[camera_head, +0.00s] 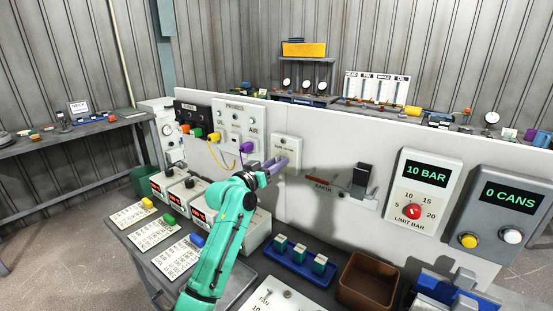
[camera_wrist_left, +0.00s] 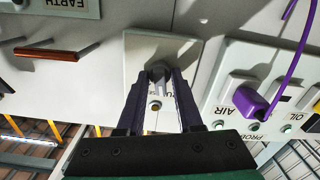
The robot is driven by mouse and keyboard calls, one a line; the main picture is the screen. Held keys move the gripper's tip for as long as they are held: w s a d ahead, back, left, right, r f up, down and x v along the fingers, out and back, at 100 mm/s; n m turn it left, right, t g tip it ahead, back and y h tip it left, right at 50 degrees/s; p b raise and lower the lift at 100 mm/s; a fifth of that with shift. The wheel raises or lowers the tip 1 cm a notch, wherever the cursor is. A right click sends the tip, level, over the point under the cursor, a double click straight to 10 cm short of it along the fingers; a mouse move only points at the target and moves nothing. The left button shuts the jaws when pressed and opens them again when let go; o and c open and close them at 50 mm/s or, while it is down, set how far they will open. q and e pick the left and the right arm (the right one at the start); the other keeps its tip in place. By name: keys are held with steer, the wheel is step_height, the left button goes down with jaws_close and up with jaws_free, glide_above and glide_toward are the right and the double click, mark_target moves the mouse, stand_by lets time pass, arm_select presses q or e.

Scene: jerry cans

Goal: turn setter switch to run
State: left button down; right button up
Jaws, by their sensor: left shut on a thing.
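The setter switch is on a pale plate (camera_head: 288,143) on the upright white panel, just right of the probes box. In the left wrist view its plate (camera_wrist_left: 140,48) appears upside down, with a small dark knob (camera_wrist_left: 158,73) in its middle. My left gripper (camera_head: 279,164) reaches up to this plate with its purple fingers. In the left wrist view the left gripper (camera_wrist_left: 159,77) is shut on the knob, one finger on each side. The lettering on the plate is partly hidden by the fingers, so I cannot read the switch's setting. My right gripper is not in view.
The probes box (camera_head: 240,122) with cables and a purple plug (camera_head: 246,147) is left of the switch. A limit bar box (camera_head: 421,193) and a cans counter (camera_head: 500,212) are on the right. A blue tray (camera_head: 288,266) and brown bin (camera_head: 368,281) stand below on the bench.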

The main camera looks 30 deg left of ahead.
arm_select(q)
steer(key=shift+n+p, duration=0.85)
steer(key=shift+n, duration=0.85)
steer(key=c, duration=0.6)
jaws_free()
steer(key=shift+a, duration=0.1)
steer(key=shift+s, duration=0.15)
steer(key=s+a+b, duration=0.2)
steer(key=s+b, duration=0.2)
steer(key=s, duration=1)
steer(key=shift+b, duration=0.3)
